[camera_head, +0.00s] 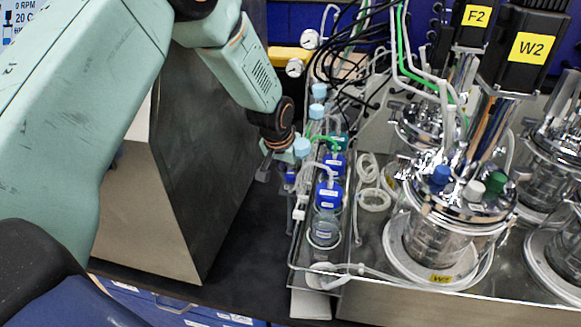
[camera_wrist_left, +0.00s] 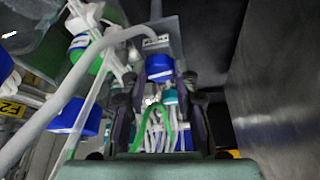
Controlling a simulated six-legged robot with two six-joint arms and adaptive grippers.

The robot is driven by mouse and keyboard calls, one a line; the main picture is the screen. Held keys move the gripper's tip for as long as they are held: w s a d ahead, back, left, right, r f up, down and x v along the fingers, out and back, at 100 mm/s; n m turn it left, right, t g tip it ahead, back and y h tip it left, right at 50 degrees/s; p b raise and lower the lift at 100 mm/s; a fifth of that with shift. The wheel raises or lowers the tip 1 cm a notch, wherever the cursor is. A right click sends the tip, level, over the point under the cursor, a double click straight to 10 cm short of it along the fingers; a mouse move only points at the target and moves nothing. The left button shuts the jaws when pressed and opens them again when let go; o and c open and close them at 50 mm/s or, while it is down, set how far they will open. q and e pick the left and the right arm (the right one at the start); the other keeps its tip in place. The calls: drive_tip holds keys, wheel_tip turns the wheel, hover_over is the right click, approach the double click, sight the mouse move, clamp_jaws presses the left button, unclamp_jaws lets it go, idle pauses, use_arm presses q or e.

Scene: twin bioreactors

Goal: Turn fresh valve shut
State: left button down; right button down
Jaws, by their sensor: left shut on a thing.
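My left gripper (camera_head: 277,163) reaches down from the left to the left edge of the bottle tray. It also shows in the wrist view (camera_wrist_left: 160,88), its dark fingers on either side of a small blue part with a pale top (camera_wrist_left: 159,67). I take this part to be the fresh valve; its label and handle angle cannot be read. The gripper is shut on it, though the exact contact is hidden. In the head view the valve is mostly hidden by the fingers, with a bit of blue beside them (camera_head: 291,177). My right gripper is not in view.
Blue-capped bottles (camera_head: 328,194) with tubes stand just right of the gripper. The steel reactor W2 (camera_head: 440,225) stands further right. A large grey cabinet (camera_head: 205,140) rises close on the left. Dark bench (camera_head: 245,270) is clear in front.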

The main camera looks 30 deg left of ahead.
use_arm(q)
drive_tip(key=shift+w+a+r+m+h+b, duration=0.2)
drive_tip(key=shift+m+h+b, duration=0.1)
drive_tip(key=shift+m+b, duration=0.4)
drive_tip(key=shift+m, duration=0.3)
drive_tip(key=c, duration=1.5)
unclamp_jaws()
drive_tip(key=o, duration=0.5)
drive_tip(key=shift+d+f, duration=0.1)
drive_tip(key=shift+f, duration=0.1)
drive_tip(key=shift+s+r, duration=0.1)
drive_tip(key=shift+s, duration=0.05)
drive_tip(key=v, duration=1.1)
drive_tip(key=shift+s+r, duration=0.1)
drive_tip(key=shift+r, duration=0.25)
